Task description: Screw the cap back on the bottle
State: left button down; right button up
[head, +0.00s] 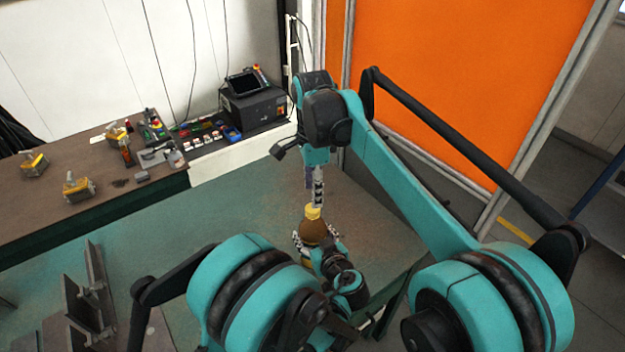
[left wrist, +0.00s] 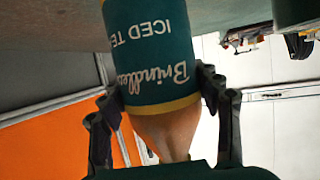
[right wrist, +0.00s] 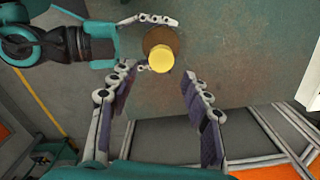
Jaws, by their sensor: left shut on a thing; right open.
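A brown bottle (head: 314,231) stands upright above the green table, with a yellow cap (head: 313,212) on its top. I cannot tell how tightly the cap sits. My left gripper (head: 317,242) is shut around the bottle's body. In the left wrist view its fingers press both sides of the dark green "Iced Tea" label (left wrist: 150,45). My right gripper (head: 318,198) points down from above, just over the cap. In the right wrist view the open fingers stand apart, with the cap (right wrist: 160,58) near the gap between their tips, not gripped.
The green table (head: 225,215) is bare around the bottle. Metal brackets (head: 90,290) stand at its front left. A brown bench (head: 110,190) behind holds yellow-topped blocks (head: 78,186), small tools and a black control box (head: 252,105). An orange panel (head: 445,75) stands behind my right arm.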

jog(key=n, duration=0.7)
jog(key=shift+r+n, duration=0.2)
jog(key=shift+n, duration=0.1)
jog(key=n, duration=0.4)
jog(key=shift+r, duration=0.15)
jog(key=n, duration=0.5)
jog(key=shift+r, duration=0.15)
jog(key=n, duration=0.5)
jog(key=shift+r, duration=0.15)
jog(key=n, duration=0.4)
jog(key=shift+r, duration=0.15)
jog(key=n, duration=0.5)
jog(key=shift+r, duration=0.15)
jog(key=n, duration=0.4)
jog(key=shift+r+n, duration=0.15)
jog(key=shift+n, duration=0.25)
jog(key=n, duration=0.5)
jog(key=shift+w+r, duration=0.1)
jog(key=shift+r, duration=0.05)
